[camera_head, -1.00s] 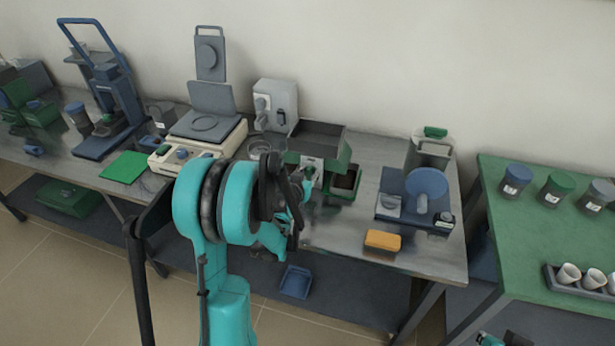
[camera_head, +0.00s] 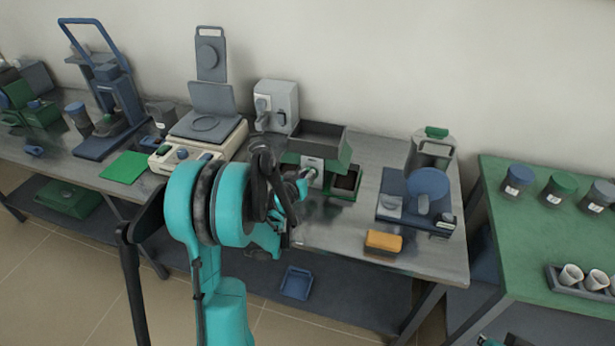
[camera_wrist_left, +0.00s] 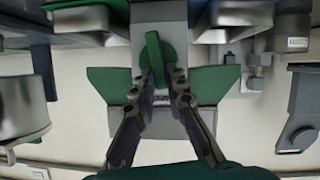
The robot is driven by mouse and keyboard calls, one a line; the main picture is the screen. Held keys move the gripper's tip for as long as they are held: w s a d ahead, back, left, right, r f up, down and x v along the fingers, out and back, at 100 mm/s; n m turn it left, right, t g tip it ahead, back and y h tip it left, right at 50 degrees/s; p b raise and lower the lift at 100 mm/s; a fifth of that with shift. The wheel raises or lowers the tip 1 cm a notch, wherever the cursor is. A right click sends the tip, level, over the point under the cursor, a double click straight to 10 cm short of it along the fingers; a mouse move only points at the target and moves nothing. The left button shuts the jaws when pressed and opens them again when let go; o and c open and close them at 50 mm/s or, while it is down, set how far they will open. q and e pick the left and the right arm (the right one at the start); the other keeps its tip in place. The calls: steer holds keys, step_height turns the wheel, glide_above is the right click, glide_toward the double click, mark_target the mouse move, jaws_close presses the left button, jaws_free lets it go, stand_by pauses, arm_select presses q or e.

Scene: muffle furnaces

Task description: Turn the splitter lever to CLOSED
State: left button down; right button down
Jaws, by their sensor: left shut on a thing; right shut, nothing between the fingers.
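The splitter (camera_head: 318,138) is a grey open-topped hopper with green sides, standing on the steel bench behind my left arm. It also shows in the left wrist view as green slanted panels (camera_wrist_left: 212,84) around a pale front. Its green lever (camera_wrist_left: 153,52) is a bar on a round green hub, nearly upright in that view. My left gripper (camera_wrist_left: 160,78) is shut on the lever, with a finger on either side. In the head view my left arm hides most of the gripper and the lever. No CLOSED marking is readable. My right gripper is not in view.
A balance (camera_head: 192,150) and a grey box with dials (camera_head: 275,105) stand left of the splitter. A blue device (camera_head: 425,185) and an orange block (camera_head: 383,242) lie to the right. A green table (camera_head: 530,225) with jars is further right. Bare bench lies in front of the splitter.

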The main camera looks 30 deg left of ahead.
arm_select(q)
steer(key=n+h+b, duration=0.1)
steer(key=a+n+t+h+b, duration=0.1)
steer(key=n, duration=0.1)
steer(key=f+n+h, duration=0.1)
steer(key=n, duration=0.1)
steer(key=shift+s+a+t+b, duration=0.2)
steer(key=shift+a+t+b, duration=0.1)
steer(key=shift+b, duration=0.1)
steer(key=n, duration=0.1)
steer(key=n+t+h, duration=0.1)
steer(key=n, duration=0.1)
steer(key=shift+a+f+n, duration=0.2)
steer(key=shift+f+n, duration=0.1)
steer(key=shift+f, duration=0.05)
steer(key=shift+f+n+t+h, duration=0.25)
steer(key=shift+n+t, duration=0.2)
steer(key=shift+n, duration=0.4)
steer(key=shift+f+n+t+h, duration=0.25)
steer(key=shift+n+t, duration=0.2)
steer(key=shift+n, duration=0.4)
steer(key=shift+s, duration=0.1)
steer(key=c, duration=1.5)
jaws_free()
steer(key=shift+c, duration=0.2)
